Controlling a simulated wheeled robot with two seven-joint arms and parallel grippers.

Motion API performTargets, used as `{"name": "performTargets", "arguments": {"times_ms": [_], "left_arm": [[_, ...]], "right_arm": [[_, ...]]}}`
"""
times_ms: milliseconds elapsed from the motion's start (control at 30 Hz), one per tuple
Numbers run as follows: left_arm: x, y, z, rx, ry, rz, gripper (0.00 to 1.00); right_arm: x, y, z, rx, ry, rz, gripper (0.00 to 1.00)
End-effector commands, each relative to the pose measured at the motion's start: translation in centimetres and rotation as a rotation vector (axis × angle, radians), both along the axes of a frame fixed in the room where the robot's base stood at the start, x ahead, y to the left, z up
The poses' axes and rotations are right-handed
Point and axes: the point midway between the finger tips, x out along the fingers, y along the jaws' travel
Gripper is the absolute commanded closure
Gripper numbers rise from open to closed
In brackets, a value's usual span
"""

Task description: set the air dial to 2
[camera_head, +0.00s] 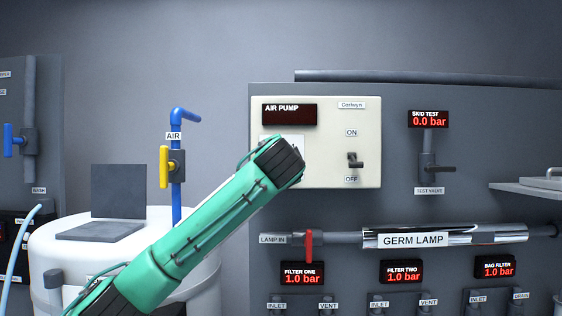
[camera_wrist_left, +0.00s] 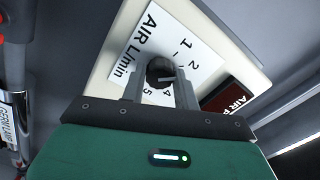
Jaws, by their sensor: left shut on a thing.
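The air dial (camera_wrist_left: 160,72) is a dark round knob on a white scale plate (camera_wrist_left: 146,52) marked AIR L/min. The figures 1, 2, 4 and 5 are readable; the place between 2 and 4 is behind a finger. A pale mark on the knob seems to point toward that hidden part, but I cannot read it surely. My left gripper (camera_wrist_left: 160,84) is shut on the knob, one finger on each side. In the head view my green left arm covers the dial and most of its plate. My right gripper is not in view.
The cream air pump panel (camera_head: 325,178) has a dark, blank display (camera_head: 289,114) and a switch (camera_head: 354,161) between ON and OFF. A red lamp valve (camera_head: 309,246) and the germ lamp tube (camera_head: 375,238) lie below. A yellow-handled air valve (camera_head: 165,168) stands left.

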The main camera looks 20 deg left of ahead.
Motion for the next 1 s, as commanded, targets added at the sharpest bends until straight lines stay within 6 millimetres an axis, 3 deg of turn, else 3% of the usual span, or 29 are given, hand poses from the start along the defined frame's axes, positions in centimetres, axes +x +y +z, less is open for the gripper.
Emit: {"name": "performTargets", "arguments": {"times_ms": [67,100,200,467,633,1000], "left_arm": [[0.0,-0.1,-0.1,0.000,0.000,-0.002,0.92],[0.0,-0.1,-0.1,0.000,0.000,-0.002,0.65],[0.0,-0.1,-0.1,0.000,0.000,-0.001,0.47],[0.0,-0.1,0.0,-0.001,0.000,-0.001,0.47],[-1.2,-0.5,-0.2,0.000,-0.002,-0.004,0.47],[-8.9,-2.8,-0.4,-0.001,-0.004,-0.005,0.47]], "right_arm": [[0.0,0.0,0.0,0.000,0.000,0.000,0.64],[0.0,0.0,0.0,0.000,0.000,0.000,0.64],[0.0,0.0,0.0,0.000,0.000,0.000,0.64],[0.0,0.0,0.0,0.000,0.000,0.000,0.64],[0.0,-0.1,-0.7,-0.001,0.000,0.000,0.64],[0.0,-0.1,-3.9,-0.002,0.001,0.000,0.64]]}}
